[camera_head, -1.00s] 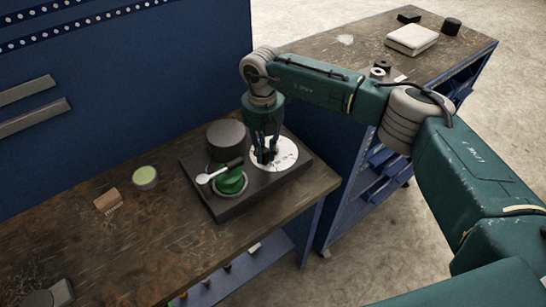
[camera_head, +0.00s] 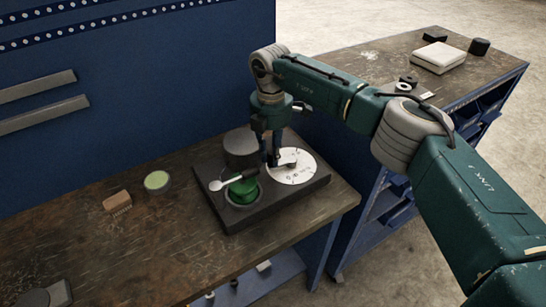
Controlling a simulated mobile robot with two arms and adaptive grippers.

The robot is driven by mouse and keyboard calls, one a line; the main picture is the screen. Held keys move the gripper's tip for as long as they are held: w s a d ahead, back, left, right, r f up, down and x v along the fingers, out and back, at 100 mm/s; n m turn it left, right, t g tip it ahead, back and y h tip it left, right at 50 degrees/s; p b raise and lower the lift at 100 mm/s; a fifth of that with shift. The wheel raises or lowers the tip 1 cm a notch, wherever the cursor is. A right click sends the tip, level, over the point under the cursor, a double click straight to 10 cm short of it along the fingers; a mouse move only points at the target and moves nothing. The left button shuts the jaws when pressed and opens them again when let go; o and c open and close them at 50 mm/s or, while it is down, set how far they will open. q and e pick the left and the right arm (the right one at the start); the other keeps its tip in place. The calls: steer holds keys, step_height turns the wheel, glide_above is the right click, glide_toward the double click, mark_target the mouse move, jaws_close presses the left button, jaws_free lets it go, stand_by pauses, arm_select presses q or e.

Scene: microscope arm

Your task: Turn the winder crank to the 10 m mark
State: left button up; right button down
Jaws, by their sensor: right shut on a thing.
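The winder stands on a dark base plate (camera_head: 235,214) on the wooden bench. A white round dial (camera_head: 297,174) with dark marks lies flat at the plate's right; its marks are too small to read. A small dark crank (camera_head: 287,163) shows over the dial's middle. My right gripper (camera_head: 272,161) points down at the dial's left edge, shut on the crank's handle, which its fingers mostly hide. A green spool (camera_head: 243,190) sits at the plate's front left, with a light spoon-shaped piece (camera_head: 217,185) above it. My left gripper is out of view.
A dark cylinder (camera_head: 240,147) stands at the plate's back. A green-topped round tin (camera_head: 157,181) and a brown brush (camera_head: 117,202) lie to the left. A blue panel (camera_head: 120,100) rises behind. A second bench (camera_head: 385,58) stands at the right.

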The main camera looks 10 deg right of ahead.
steer(key=shift+a, duration=0.15)
stand_by(0.3)
steer(key=c, duration=1.6)
jaws_free()
steer(key=shift+o, duration=0.2)
steer(key=shift+r, duration=0.1)
